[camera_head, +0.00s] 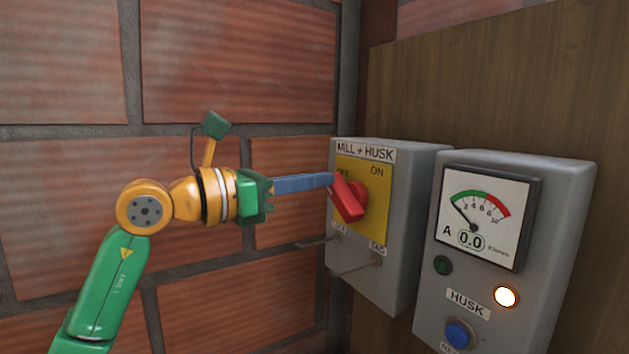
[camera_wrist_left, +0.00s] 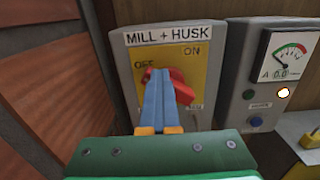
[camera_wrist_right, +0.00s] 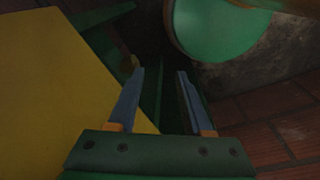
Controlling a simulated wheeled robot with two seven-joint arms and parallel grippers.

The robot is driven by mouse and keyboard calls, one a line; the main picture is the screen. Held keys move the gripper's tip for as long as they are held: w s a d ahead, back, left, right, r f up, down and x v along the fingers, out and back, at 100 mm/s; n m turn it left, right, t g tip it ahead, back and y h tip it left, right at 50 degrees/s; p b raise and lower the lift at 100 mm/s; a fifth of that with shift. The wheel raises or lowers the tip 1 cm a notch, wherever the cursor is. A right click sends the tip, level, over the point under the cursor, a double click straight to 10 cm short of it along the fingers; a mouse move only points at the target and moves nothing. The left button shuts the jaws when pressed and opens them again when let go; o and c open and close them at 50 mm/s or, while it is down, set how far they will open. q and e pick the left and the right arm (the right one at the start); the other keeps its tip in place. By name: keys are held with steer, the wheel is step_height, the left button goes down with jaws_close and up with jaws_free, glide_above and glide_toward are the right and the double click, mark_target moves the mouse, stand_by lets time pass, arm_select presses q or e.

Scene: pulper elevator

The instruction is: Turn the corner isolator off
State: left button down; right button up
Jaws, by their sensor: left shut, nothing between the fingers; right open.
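The corner isolator (camera_head: 404,225) is a grey box with a yellow plate, labelled "MILL + HUSK", with OFF at upper left and ON at upper right. Its red handle (camera_head: 349,199) slants from upper left to lower right. In the left wrist view the handle (camera_wrist_left: 183,92) is partly hidden behind my fingers. My left gripper (camera_head: 332,180) is shut and empty, its blue fingertips at the handle's upper left end. I cannot tell whether they touch it. My right gripper (camera_wrist_right: 160,72) shows only in its wrist view, open and empty, away from the isolator.
Right of the isolator is a grey box (camera_head: 563,233) with an ammeter (camera_head: 483,215) at 0.0, a lit lamp (camera_head: 505,296) and a blue button (camera_head: 460,334). A wooden board (camera_head: 480,90) is behind both. A brick wall (camera_head: 70,65) is at left. A yellow surface (camera_wrist_right: 55,90) is beside my right gripper.

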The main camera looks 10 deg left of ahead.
arm_select(q)
steer(key=shift+d+f, duration=0.25)
arm_select(e)
steer(key=shift+a, duration=0.15)
stand_by(0.3)
arm_select(q)
steer(key=c, duration=1.6)
jaws_free()
steer(key=c, duration=0.8)
jaws_free()
steer(key=shift+s, duration=0.2)
steer(key=shift+o, duration=0.6)
steer(key=shift+s+d+r, duration=0.45)
steer(key=shift+s+d, duration=0.15)
steer(key=shift+w+a, duration=0.25)
arm_select(e)
steer(key=shift+s+d, duration=0.2)
steer(key=shift+s, duration=0.15)
arm_select(q)
steer(key=shift+r, duration=0.1)
arm_select(e)
steer(key=shift+w, duration=0.1)
